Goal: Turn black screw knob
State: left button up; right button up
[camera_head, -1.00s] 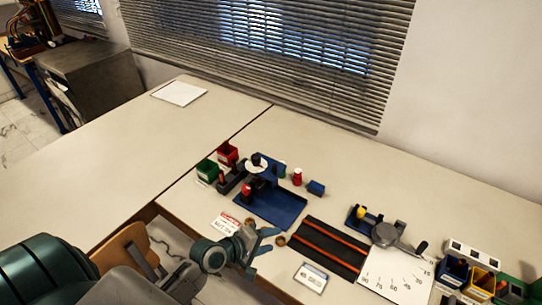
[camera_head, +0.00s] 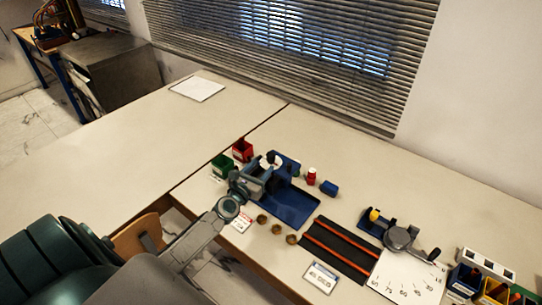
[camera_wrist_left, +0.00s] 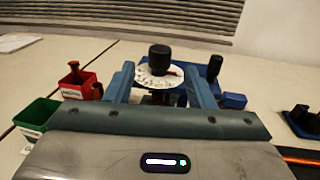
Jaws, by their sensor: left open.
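The black screw knob (camera_wrist_left: 159,57) stands upright above a white dial (camera_wrist_left: 150,76) with dark marks in the left wrist view. It also shows small in the head view (camera_head: 270,155), just behind my left gripper (camera_head: 262,176). In the left wrist view my left gripper (camera_wrist_left: 162,88) is open, one finger on each side of the dial's near part. The knob appears between and beyond the fingertips, and I cannot tell whether they touch anything. The lower part of the rig is hidden behind the gripper. My right gripper is not in view.
A red bin (camera_head: 242,150) and a green bin (camera_head: 222,165) stand left of the rig. A second gauge (camera_head: 399,237) stands farther right. The left table is mostly clear.

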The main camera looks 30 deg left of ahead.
aim_at(269, 158)
pick_arm(q)
jog(key=w, duration=0.4)
jog(key=w+b, duration=0.1)
jog(key=w, duration=0.1)
jog(key=shift+w+a+f, duration=0.1)
jog(key=shift+a, duration=0.15)
jog(key=shift+w, duration=0.85)
jog(key=c, duration=0.9)
